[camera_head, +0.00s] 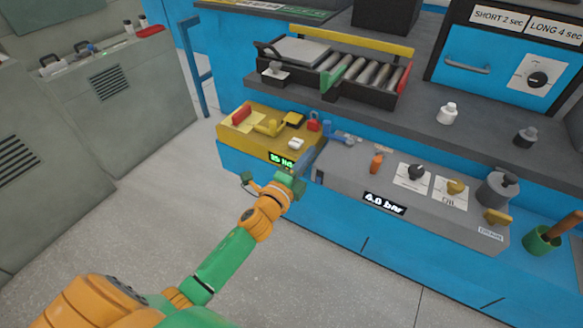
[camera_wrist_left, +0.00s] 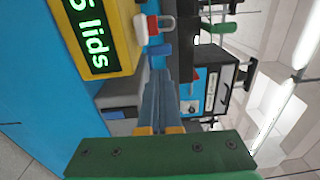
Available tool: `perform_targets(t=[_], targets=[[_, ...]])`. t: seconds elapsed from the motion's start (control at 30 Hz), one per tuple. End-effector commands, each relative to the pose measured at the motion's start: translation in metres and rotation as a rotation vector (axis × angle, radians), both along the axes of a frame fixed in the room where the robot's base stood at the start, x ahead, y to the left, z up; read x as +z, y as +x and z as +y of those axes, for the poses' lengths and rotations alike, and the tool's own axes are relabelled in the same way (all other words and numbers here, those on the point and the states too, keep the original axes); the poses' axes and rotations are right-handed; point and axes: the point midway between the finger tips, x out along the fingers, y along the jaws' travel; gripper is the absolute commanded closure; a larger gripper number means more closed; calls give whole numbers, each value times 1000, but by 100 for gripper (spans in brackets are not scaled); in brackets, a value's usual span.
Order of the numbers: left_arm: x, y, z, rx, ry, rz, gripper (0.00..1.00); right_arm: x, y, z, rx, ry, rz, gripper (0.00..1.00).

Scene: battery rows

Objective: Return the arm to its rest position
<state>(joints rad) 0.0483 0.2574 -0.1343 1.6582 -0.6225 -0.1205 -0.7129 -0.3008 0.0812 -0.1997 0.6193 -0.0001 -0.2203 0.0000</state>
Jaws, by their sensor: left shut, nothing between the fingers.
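My left arm reaches in from the lower left of the head view, with green and orange links. My left gripper (camera_head: 308,157) is at the front edge of the blue bench, by the gap between the yellow box (camera_head: 262,128) and the grey control panel (camera_head: 345,168). In the left wrist view its grey-blue fingers (camera_wrist_left: 160,75) lie together, with nothing between them. Past the tips are a red and white padlock-like piece (camera_wrist_left: 158,24) and a blue piece (camera_wrist_left: 157,50). My right gripper is not in view.
The panel carries knobs, a 4.0 bar display (camera_head: 384,204) and a grey cylinder (camera_head: 497,187). A roller rack (camera_head: 365,82) stands on the shelf behind. A green cup (camera_head: 541,240) is at the far right. Grey cabinets (camera_head: 60,150) stand left, with open floor (camera_head: 330,285) in front.

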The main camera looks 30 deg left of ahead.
Motion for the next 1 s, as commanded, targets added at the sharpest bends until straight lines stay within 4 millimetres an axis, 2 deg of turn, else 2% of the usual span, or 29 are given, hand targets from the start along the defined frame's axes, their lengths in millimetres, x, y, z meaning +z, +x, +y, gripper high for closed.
perform_targets(t=[0.23, 0.33, 0.5, 0.57, 0.67, 0.7, 0.77, 0.8, 0.87, 0.9, 1.0], targets=[[-2, -42, 14, 0, 0, 2, 100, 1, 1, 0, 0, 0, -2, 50], [-2, -50, 17, -1, 0, 1, 100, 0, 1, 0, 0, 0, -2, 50], [-4, -53, 19, 2, -12, 13, 100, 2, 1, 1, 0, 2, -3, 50], [-21, -55, 21, 16, -64, 75, 100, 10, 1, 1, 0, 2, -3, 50], [-90, -74, 28, 91, -273, 310, 100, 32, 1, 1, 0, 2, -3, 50], [-126, -93, 29, 145, -382, 432, 100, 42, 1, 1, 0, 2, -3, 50], [-178, -131, 27, 246, -545, 609, 100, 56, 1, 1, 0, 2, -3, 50], [-209, -162, 24, 324, -644, 721, 100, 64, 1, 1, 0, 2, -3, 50], [-247, -214, 18, 454, -774, 872, 100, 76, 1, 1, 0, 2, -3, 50], [-266, -250, 14, 546, -847, 961, 100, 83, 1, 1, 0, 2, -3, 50], [-294, -334, 3, 765, -980, 1133, 100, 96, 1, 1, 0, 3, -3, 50]])
